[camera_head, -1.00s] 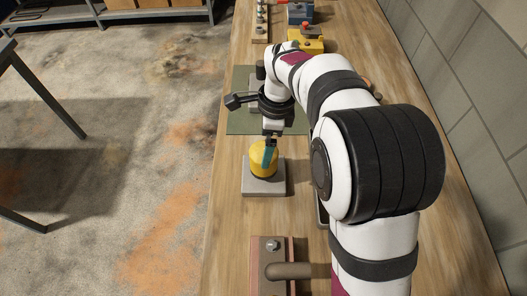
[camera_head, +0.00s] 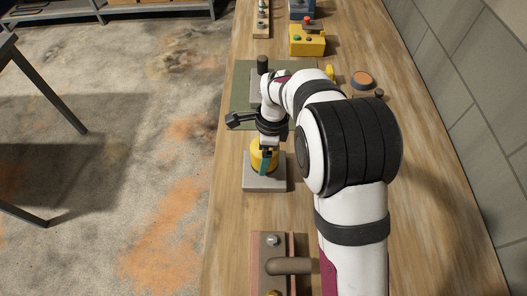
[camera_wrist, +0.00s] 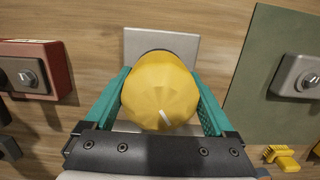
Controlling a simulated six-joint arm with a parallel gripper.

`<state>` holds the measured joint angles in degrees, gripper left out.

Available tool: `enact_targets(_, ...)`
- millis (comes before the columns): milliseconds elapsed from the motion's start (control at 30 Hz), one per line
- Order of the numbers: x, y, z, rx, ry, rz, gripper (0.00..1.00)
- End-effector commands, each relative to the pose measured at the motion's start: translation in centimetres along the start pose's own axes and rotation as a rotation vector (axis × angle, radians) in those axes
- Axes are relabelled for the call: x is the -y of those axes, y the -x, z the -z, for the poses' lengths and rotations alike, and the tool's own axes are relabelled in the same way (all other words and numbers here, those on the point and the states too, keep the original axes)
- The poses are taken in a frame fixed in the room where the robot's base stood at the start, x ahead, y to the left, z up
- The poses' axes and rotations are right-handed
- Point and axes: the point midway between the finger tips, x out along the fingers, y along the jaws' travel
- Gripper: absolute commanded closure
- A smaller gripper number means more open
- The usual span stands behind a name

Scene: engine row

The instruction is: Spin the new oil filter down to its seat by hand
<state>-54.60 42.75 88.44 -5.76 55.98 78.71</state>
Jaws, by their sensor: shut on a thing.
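The oil filter is a yellow, ribbed can (camera_head: 256,158) with a pale mark on its top. It stands on a square grey base plate (camera_head: 252,184). In the wrist view the filter (camera_wrist: 160,90) is seen from above, with the grey plate (camera_wrist: 185,45) behind it. My gripper (camera_head: 265,163) comes down over the filter. Its teal fingers lie on both sides of the can in the wrist view (camera_wrist: 160,100), shut on it. The filter's lower end and any thread or seat under it are hidden.
A green mat (camera_head: 240,88) with a grey block and black knob (camera_head: 262,66) lies beyond the filter. A yellow button box (camera_head: 308,42) stands farther back. A reddish block with a bolt (camera_head: 272,262) is nearer. A yellow brush (camera_wrist: 283,157) shows in the wrist view. Bare wood lies between.

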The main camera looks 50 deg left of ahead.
Motion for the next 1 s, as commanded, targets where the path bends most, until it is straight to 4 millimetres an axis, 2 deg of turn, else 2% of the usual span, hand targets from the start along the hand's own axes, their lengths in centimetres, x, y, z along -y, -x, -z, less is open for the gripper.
enact_targets(33, 0.04, 0.03, 0.01, 0.0, 0.0, 0.001, 0.7)
enact_targets(167, 0.05, 0.05, 0.01, 0.0, 0.0, 0.002, 0.93)
enact_targets(267, 0.06, 0.06, 0.03, -0.001, -0.063, 0.01, 0.94)
enact_targets(500, 0.2, 0.0, 0.14, -0.001, -0.678, 0.085, 0.94)
enact_targets(633, 0.29, -0.02, 0.17, -0.001, -0.922, 0.115, 0.94)
enact_targets(733, 0.32, -0.02, 0.19, -0.001, -0.991, 0.123, 0.94)
enact_targets(1000, 0.33, -0.01, 0.21, -0.001, -0.994, 0.123, 0.94)
